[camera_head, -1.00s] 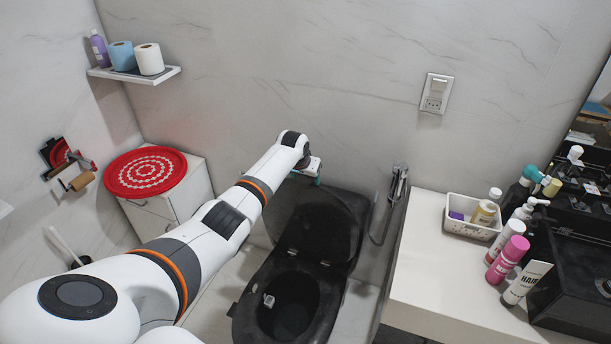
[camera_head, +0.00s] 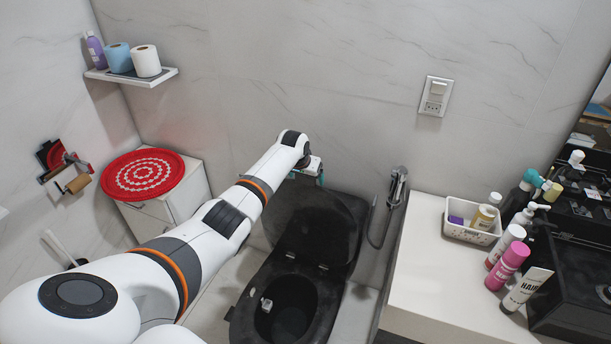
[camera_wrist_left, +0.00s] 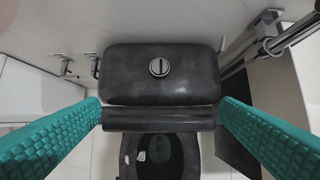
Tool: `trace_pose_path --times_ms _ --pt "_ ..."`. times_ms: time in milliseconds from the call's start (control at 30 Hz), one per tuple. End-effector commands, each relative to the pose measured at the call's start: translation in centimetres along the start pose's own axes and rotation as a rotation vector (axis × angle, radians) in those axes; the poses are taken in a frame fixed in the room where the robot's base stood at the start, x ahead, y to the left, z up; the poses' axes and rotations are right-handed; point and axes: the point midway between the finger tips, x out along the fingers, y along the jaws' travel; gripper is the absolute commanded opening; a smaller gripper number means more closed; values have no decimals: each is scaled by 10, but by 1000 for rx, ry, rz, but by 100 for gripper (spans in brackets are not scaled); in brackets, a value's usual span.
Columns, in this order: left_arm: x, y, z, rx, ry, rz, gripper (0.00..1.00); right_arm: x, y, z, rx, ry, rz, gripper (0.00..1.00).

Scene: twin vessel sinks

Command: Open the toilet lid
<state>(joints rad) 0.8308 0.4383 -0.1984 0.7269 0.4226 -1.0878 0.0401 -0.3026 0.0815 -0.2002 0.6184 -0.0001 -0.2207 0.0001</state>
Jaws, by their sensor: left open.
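The black toilet (camera_head: 290,300) stands below and in front of my left arm. Its lid (camera_head: 318,228) is raised and leans back toward the tank, with the open bowl showing. In the left wrist view the lid (camera_wrist_left: 158,119) shows nearly edge-on between the tank (camera_wrist_left: 160,75) and the bowl. My left gripper (camera_head: 318,170) is above and behind the lid's top edge, partly hidden by its arm. In the left wrist view its teal fingers (camera_wrist_left: 160,106) are wide apart with nothing held between them. My right gripper is in neither view.
A white counter (camera_head: 415,280) with bottles and a basket (camera_head: 472,232) is on the right. A hand sprayer (camera_head: 396,188) hangs on the wall beside the toilet. A white cabinet with a red round mat (camera_head: 143,174) is on the left. The wall is close behind the tank.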

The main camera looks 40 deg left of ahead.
Motion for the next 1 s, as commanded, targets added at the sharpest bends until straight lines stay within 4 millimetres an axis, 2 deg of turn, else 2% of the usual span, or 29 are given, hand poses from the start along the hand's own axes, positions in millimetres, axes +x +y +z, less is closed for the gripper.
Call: trace_pose_path --times_ms 267,800,1000 --pt "-14 1 0 1 0 0 85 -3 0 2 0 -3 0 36" --pt "-104 0 0 0 -4 1 85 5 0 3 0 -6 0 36" --pt "-119 0 0 1 0 0 85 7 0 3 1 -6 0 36"
